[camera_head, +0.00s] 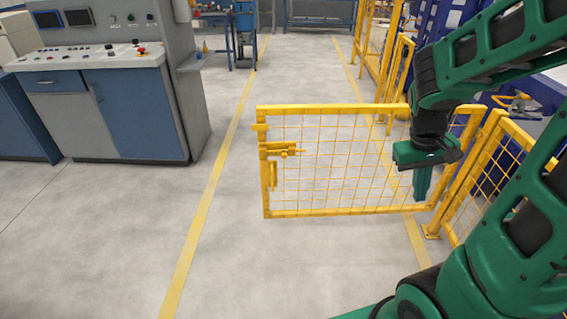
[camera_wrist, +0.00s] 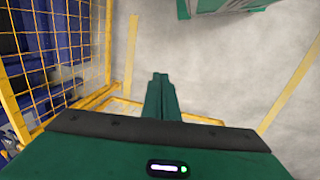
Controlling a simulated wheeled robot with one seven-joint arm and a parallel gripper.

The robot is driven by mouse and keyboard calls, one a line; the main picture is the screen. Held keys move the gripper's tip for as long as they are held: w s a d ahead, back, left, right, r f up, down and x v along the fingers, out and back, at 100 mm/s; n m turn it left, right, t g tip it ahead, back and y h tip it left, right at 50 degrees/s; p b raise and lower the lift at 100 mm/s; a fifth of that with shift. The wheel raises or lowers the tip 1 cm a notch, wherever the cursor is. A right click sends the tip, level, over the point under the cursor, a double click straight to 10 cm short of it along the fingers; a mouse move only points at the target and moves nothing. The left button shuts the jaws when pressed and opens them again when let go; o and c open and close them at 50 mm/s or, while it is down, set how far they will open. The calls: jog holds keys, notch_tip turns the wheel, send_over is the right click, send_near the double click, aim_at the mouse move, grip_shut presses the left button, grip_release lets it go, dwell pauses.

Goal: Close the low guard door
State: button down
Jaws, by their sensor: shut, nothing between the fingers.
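The low guard door (camera_head: 345,211) is a yellow frame with wire mesh, standing open across the walkway in the head view. Its latch and handle (camera_head: 280,149) are at its left, free end. Its right end is near the yellow fence, partly hidden by my arm. My gripper (camera_head: 422,196) is shut and empty, pointing down in front of the door's right part in the head view. In the wrist view my gripper (camera_wrist: 160,80) shows its green fingers together over bare floor. I cannot tell whether it touches the door.
A yellow mesh fence panel (camera_head: 497,165) stands at the right, and more fencing (camera_head: 400,75) stands farther back. A grey and blue control console (camera_head: 125,110) stands at the left. The floor left of the door, with a yellow line (camera_head: 205,205), is clear.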

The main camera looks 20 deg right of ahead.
jog(key=w+d+f+n+t+h, duration=0.1)
jog(key=w+f+n+h, duration=0.25)
jog(key=w, duration=0.35)
jog(key=w+d+f+n+h, duration=0.2)
jog(key=w+f+n, duration=0.1)
jog(key=w+f, duration=0.25)
jog(key=n+t+y, duration=0.4)
jog(key=n+t, duration=1.2)
jog(key=n, duration=1.4)
send_near(283, 156)
jog(key=shift+m, duration=0.25)
jog(key=x, duration=0.6)
jog(key=shift+w+d+f, duration=0.1)
jog(key=shift+w+d, duration=0.05)
jog(key=shift+w, duration=0.1)
